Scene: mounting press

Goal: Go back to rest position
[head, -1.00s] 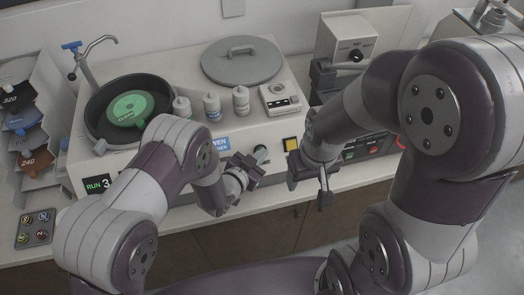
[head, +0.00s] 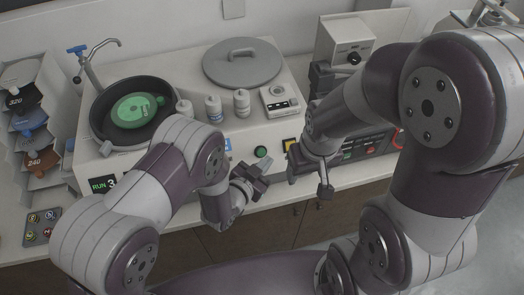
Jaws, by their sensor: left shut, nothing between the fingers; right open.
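My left gripper (head: 262,182) is shut and empty, in front of the machine's front panel, apart from the green button (head: 261,152).
The polishing machine has a dark bowl with a green disc (head: 135,110), a grey lid (head: 242,64) and several white bottles (head: 242,103). A rack of discs (head: 38,135) stands at the left. The bench's front edge runs below both grippers.

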